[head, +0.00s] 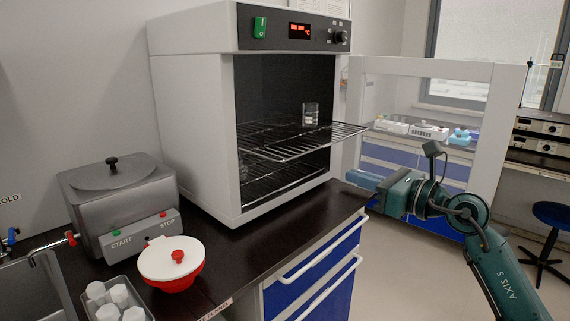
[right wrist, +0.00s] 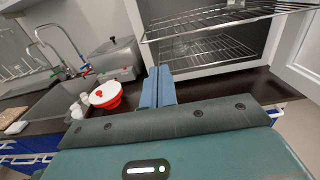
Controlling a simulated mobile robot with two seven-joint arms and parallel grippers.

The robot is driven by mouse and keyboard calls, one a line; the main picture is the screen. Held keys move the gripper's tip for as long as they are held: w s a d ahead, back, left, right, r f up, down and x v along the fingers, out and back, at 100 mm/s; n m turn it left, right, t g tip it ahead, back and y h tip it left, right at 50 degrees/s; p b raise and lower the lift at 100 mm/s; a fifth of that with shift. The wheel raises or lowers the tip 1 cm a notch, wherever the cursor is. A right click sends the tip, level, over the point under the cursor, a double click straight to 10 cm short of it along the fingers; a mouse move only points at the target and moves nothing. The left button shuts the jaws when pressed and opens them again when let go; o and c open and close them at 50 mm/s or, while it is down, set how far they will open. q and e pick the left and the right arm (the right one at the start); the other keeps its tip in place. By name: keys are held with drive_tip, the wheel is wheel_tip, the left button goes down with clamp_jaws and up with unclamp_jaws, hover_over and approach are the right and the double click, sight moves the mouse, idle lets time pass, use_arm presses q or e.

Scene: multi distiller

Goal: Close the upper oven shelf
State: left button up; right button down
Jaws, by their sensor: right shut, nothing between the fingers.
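The oven (head: 190,120) stands on the dark counter with its glass door (head: 430,110) swung open to the right. The upper oven shelf (head: 300,140), a wire rack, is pulled partly out past the oven's front edge. The lower wire shelf (head: 275,180) sits inside the oven. My right gripper (head: 362,181) is in front of the oven, below and to the right of the pulled-out shelf, apart from it. Its blue fingers (right wrist: 158,88) are shut and empty in the right wrist view, with the upper shelf (right wrist: 215,20) above them. My left gripper is not in view.
A grey water bath (head: 120,195) and a red bowl with a white lid (head: 170,262) stand on the counter left of the oven. A tray of white pieces (head: 118,300) is at the front left. The open door's frame stands behind my right arm.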

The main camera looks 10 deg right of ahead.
sight(295, 157)
drive_tip(key=p+x, duration=0.1)
drive_tip(key=x, duration=1.1)
drive_tip(key=shift+w+a+p, duration=0.15)
drive_tip(key=shift+a+p, duration=0.15)
drive_tip(key=shift+p, duration=0.05)
drive_tip(key=shift+w+a, duration=0.2)
drive_tip(key=shift+w, duration=0.1)
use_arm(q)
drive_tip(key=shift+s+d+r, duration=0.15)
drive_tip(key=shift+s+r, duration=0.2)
